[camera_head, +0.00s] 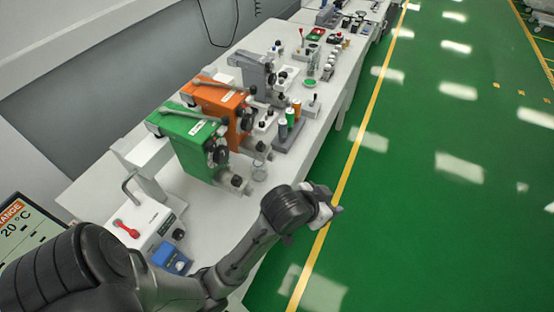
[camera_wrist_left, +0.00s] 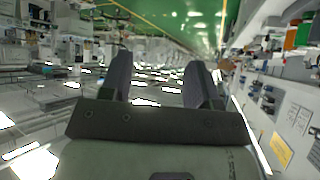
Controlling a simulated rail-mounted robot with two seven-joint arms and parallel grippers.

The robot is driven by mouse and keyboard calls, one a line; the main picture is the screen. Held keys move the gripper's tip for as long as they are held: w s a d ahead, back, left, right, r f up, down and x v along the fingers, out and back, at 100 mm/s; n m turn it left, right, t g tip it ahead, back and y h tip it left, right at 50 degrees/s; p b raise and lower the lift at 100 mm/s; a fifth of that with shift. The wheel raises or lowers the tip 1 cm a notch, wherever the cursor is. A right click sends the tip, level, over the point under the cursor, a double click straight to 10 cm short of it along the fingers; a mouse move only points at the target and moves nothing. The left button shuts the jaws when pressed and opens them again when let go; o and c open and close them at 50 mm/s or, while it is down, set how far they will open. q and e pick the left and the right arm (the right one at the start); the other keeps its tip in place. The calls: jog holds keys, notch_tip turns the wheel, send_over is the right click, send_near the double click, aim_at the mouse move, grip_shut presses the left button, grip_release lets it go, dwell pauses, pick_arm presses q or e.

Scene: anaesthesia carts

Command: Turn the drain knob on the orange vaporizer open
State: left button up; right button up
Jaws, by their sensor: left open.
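The orange vaporizer (camera_head: 213,101) stands on the white bench in the head view, just behind the green vaporizer (camera_head: 187,137). It has a grey lever on top and a dark dial on its front. Its lower front is partly hidden by the green unit, and I cannot make out the drain knob clearly. My left gripper (camera_head: 334,209) is beyond the bench's front edge, to the right of and nearer than the vaporizers, touching nothing. In the left wrist view its two fingers (camera_wrist_left: 165,85) are apart with nothing between them. My right gripper is in neither view.
The white bench (camera_head: 226,208) runs away towards the back. The green floor (camera_head: 400,220) at right is clear.

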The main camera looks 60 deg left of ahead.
pick_arm(q)
jog(key=w+a+r+n+g+y, duration=0.1)
jog(key=w+a+n+g+y, duration=0.15)
jog(key=w+a, duration=0.4)
jog(key=w+a+r+n+g+y, duration=0.1)
jog(key=w+a+g+y, duration=0.15)
jog(key=w, duration=0.75)
jog(key=m+g+y, duration=1)
jog(key=m+g, duration=0.5)
jog(key=m, duration=0.9)
send_near(274, 158)
jog(key=p+x, duration=0.1)
jog(key=x, duration=0.6)
jog(key=shift+s+a, duration=0.15)
jog(key=shift+a, duration=0.1)
jog(key=shift+s+a+t, duration=0.35)
jog(key=shift+a+t, duration=0.05)
jog(key=shift+a, duration=0.2)
